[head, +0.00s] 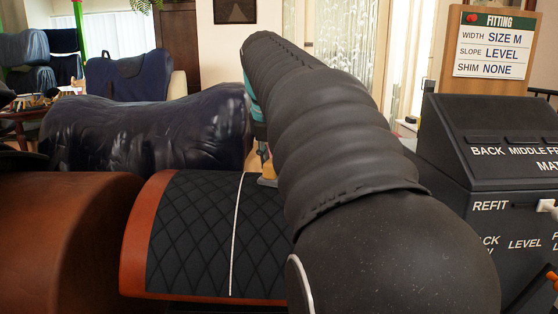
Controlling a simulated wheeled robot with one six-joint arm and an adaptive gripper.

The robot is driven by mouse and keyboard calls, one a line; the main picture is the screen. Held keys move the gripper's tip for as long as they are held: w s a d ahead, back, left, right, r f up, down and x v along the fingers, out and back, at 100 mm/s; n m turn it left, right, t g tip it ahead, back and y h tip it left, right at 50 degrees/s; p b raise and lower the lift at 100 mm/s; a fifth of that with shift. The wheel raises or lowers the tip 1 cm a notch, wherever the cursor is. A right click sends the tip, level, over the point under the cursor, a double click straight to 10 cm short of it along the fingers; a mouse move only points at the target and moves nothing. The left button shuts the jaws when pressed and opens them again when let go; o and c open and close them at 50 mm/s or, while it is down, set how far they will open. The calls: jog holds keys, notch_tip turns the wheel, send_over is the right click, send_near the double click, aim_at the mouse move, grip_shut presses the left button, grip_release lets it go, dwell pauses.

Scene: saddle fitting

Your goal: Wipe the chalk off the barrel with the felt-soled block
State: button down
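A rounded, barrel-like form (195,250) lies in front of me in the head view, with black diamond quilting and a tan-orange edge. A thin white line (236,235) runs down the quilting; I cannot tell whether it is chalk or piping. My gripper (265,162) is mostly hidden behind my own black-sleeved arm, low over the far top of the quilting. A small grey piece (267,182) shows under it, at or just above the surface. It may be part of the felt-soled block, but too little shows to be sure. The fingers' opening is hidden.
A brown leather form (60,235) lies at left. A shiny dark covered bulk (140,135) with pale streaks stands behind. A black cabinet (480,170) labelled REFIT is at right. A board (492,45) behind it reads SIZE M, LEVEL, NONE. My arm blocks the centre.

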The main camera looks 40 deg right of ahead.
jog(key=shift+w+a, duration=0.55)
jog(key=shift+a, duration=0.25)
jog(key=shift+w+a, duration=0.55)
jog(key=shift+a, duration=0.25)
jog(key=shift+w+a+r, duration=0.1)
jog(key=shift+w+a, duration=0.3)
jog(key=shift+a, duration=0.2)
jog(key=shift+w+a+r, duration=0.1)
jog(key=shift+w+a, duration=0.3)
jog(key=shift+a, duration=0.2)
jog(key=shift+r, duration=0.1)
jog(key=shift+s+d+r, duration=0.1)
jog(key=shift+r, duration=1.35)
jog(key=shift+s+d+r, duration=0.1)
jog(key=shift+r, duration=1.35)
jog(key=shift+r, duration=1.5)
